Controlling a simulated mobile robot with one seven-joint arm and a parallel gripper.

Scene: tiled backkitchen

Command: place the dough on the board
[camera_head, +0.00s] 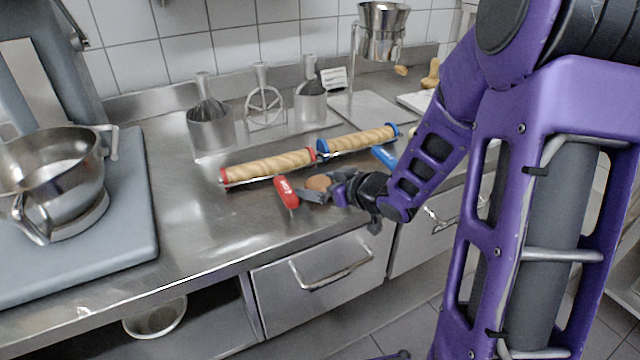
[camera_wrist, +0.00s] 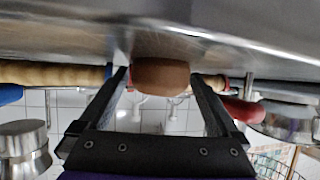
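A small rounded brown lump (camera_head: 319,182), which looks like the dough, sits on the steel counter near its front edge. In the wrist view the lump (camera_wrist: 160,77) is between the two fingertips, with what look like narrow gaps at its sides. My gripper (camera_head: 318,190) reaches in low from the right; in the wrist view its fingers (camera_wrist: 159,82) stand apart, one on each side of the lump. A pale board (camera_head: 416,103) lies at the back right, partly hidden by my arm.
A red-handled tool (camera_head: 286,192) lies just left of my gripper, and a blue-handled one (camera_head: 383,156) lies to the right. Two long twisted rolls, red-ended (camera_head: 268,168) and blue-ended (camera_head: 358,140), lie behind.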

